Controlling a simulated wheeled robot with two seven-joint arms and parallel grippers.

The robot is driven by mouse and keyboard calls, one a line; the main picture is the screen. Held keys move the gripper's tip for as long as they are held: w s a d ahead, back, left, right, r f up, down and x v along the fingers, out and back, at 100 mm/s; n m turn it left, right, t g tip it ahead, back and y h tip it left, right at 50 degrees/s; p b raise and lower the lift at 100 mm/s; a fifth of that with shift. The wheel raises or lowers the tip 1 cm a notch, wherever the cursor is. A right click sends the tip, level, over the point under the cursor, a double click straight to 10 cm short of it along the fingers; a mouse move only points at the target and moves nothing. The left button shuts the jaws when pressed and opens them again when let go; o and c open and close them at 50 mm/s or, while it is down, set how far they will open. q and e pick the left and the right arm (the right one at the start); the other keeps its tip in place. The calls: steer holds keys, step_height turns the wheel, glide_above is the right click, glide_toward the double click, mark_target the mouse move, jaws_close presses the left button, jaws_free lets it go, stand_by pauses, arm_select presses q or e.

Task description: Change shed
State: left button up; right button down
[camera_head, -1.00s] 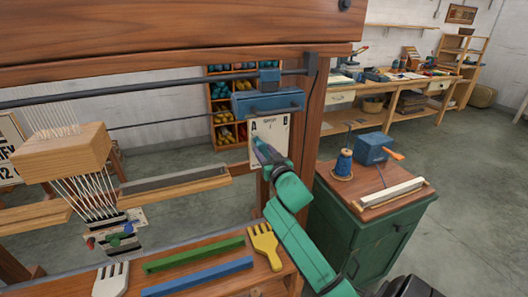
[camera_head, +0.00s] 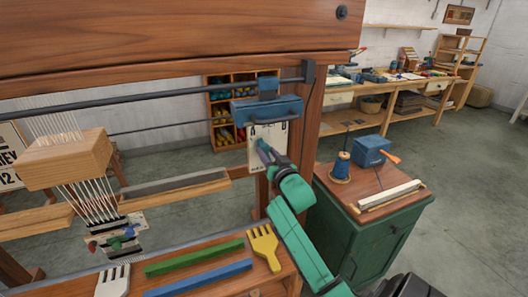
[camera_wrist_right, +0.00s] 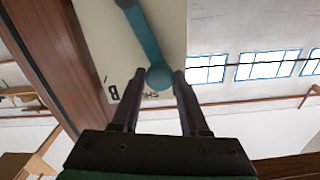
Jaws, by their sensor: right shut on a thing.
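The shed lever (camera_wrist_right: 145,38) is a teal bar with a round knob, mounted on a pale plate (camera_wrist_right: 100,40) with printed lettering, including a B. In the head view the plate (camera_head: 282,142) hangs below a blue housing (camera_head: 266,109) on the loom's right post. My right gripper (camera_head: 263,150) is at the plate and covers much of the lever there. In the wrist view its fingers (camera_wrist_right: 158,90) are on both sides of the knob, shut on it. White warp threads (camera_head: 98,200) run through a wooden block (camera_head: 68,160) at left. My left gripper is out of view.
A yellow comb (camera_head: 264,245), a pale comb (camera_head: 113,281), a green bar (camera_head: 195,257) and a blue bar (camera_head: 198,278) lie on the front board. A green cabinet (camera_head: 372,240) with a blue spool (camera_head: 342,166) stands right of the loom.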

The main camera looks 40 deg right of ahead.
steer(key=s+d+m+p, duration=0.2)
steer(key=d+m+p, duration=0.3)
steer(key=d+m, duration=0.2)
steer(key=shift+s+d+f+m, duration=0.25)
steer(key=shift+s+f+m, duration=0.1)
steer(key=shift+m, duration=1.05)
steer(key=shift+c, duration=2.1)
jaws_free()
steer(key=shift+s, duration=0.1)
